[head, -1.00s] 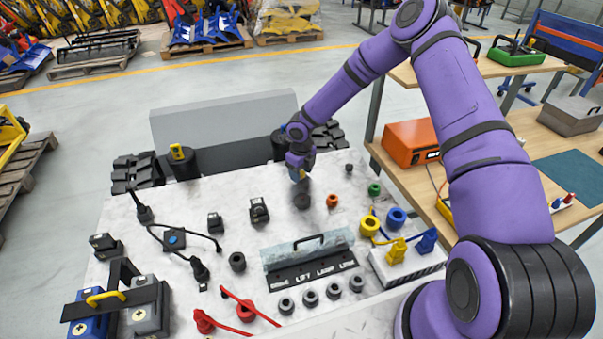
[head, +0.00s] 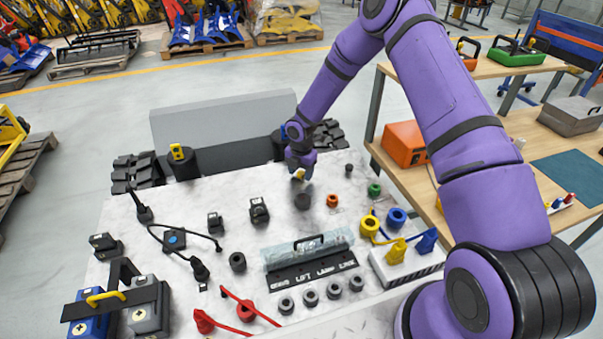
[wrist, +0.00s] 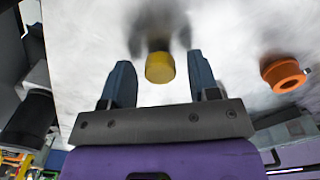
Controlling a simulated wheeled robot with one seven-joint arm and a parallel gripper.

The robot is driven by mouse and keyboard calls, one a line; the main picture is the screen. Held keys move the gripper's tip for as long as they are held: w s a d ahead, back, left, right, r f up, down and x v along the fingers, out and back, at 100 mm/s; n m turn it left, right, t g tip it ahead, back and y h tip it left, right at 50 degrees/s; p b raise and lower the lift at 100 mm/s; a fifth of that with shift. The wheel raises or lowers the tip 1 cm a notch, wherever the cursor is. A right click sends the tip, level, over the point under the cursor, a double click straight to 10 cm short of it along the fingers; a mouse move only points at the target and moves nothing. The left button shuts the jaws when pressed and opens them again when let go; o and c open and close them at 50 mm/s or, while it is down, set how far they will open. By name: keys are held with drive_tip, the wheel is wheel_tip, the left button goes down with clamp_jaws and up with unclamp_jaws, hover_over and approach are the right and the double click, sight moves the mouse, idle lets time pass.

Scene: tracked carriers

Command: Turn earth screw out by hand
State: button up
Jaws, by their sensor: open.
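In the wrist view a short yellow, brass-like round knob (wrist: 160,68), seemingly the earth screw, sits between the two fingers of my gripper (wrist: 159,82). A gap shows on each side of it, so my gripper is open around it and not touching its sides. Blurred dark patches lie on the pale surface just beyond the knob. In the head view my gripper (head: 300,177) points down over the far part of the pale board, and a small yellow spot shows at its tips. The knob's lower end is hidden.
An orange ring (head: 332,200) stands to the right of my gripper; it also shows in the wrist view (wrist: 284,75). A dark round piece (head: 303,201) is just in front, and a black post (head: 183,163) stands left. The board (head: 240,195) between is mostly clear.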

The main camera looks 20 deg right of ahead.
drive_tip(key=m, duration=1.3)
drive_tip(key=c, duration=0.8)
drive_tip(key=n, duration=0.6)
drive_tip(key=shift+n, duration=0.4)
drive_tip(key=n, duration=0.2)
drive_tip(key=shift+n, duration=0.3)
